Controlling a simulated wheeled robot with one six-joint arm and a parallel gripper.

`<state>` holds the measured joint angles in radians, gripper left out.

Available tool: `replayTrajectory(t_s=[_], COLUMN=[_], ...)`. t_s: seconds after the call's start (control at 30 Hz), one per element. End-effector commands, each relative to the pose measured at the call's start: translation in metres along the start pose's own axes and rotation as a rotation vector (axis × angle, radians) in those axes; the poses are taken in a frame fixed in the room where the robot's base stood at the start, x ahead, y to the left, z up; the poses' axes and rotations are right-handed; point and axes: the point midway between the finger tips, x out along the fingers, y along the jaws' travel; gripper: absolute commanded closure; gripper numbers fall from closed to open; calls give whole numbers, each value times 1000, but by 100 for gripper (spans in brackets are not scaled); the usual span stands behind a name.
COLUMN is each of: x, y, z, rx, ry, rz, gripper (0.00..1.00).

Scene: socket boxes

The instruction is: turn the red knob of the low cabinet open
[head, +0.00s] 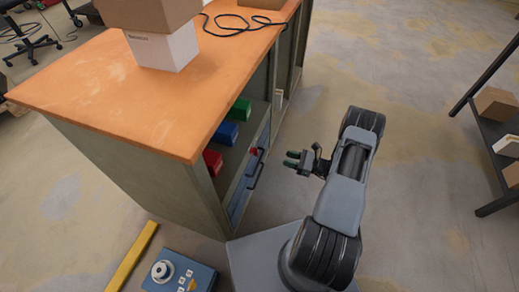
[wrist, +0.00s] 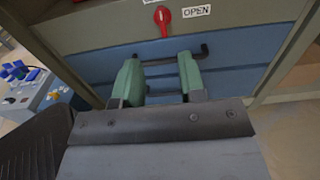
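The low cabinet (head: 190,185) has a worn orange top and blue drawer fronts. Its red knob (wrist: 162,18) is on the olive rail above a blue drawer, with its long end pointing down. A white OPEN label (wrist: 197,11) is to the knob's right. In the head view the knob (head: 254,151) is a small red spot on the cabinet's right face. My gripper (head: 289,160) is in front of that face, apart from it. In the wrist view my gripper (wrist: 158,64) is open, its green fingers below the knob with nothing seen between them.
A dark drawer handle (wrist: 200,53) runs just beyond my fingertips. Red, blue (head: 226,132) and green bins stand on the shelf above. A blue control box (head: 180,272) and a yellow floor strip (head: 132,257) are at the bottom. A dark rack (head: 495,135) stands right; floor between is clear.

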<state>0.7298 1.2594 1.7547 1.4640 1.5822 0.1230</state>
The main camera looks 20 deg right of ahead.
Motion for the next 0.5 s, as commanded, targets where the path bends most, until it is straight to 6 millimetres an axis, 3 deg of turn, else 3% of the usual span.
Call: replayTrajectory(t_s=[0.5], x=[89], y=[0], z=[-3], rx=[4], ry=[-3], rz=[-3], gripper=[63])
